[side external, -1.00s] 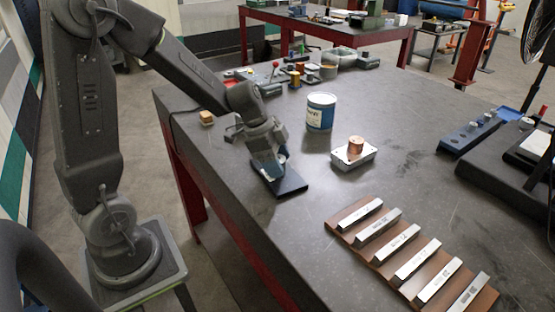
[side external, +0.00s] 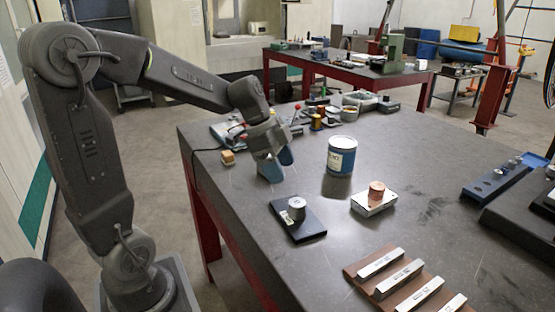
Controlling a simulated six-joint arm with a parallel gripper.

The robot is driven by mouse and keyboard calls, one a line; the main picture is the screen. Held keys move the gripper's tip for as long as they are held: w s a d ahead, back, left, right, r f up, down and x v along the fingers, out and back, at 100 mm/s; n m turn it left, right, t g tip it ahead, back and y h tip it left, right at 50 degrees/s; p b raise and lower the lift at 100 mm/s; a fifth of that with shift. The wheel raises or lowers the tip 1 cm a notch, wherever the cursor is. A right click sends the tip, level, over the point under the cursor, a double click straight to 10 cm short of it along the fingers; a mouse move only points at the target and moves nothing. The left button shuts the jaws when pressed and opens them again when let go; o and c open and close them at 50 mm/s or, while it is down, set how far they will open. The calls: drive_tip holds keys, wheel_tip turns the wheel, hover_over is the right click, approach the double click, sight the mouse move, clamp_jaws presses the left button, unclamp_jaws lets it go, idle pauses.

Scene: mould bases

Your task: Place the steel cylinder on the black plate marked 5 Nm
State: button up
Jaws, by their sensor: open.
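The steel cylinder (side external: 297,207) stands upright on the black plate (side external: 306,228), toward the plate's back edge. The plate lies flat near the table's left edge; its marking is too small to read. My gripper (side external: 274,172) is open, behind the black plate and apart from the cylinder, with its blue-grey fingers pointing down above the table. Nothing shows between the fingers from this side.
A copper cylinder (side external: 377,191) stands on a pale metal block (side external: 374,204) to the right. A blue and white can (side external: 341,156) stands right of my gripper. A brown rack (side external: 370,277) of metal bars lies in front. A small wooden block (side external: 227,157) lies at left.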

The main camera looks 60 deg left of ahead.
drive_tip(key=s+d+r+n+t+y, duration=0.1)
drive_tip(key=s+d+n, duration=0.3)
drive_tip(key=s, duration=0.3)
drive_tip(key=s+d+r+n+t+y, duration=0.1)
drive_tip(key=s+d+n+y, duration=0.1)
drive_tip(key=s+d+n, duration=0.3)
drive_tip(key=shift+s+r+n+y, duration=0.3)
drive_tip(key=shift+s, duration=0.65)
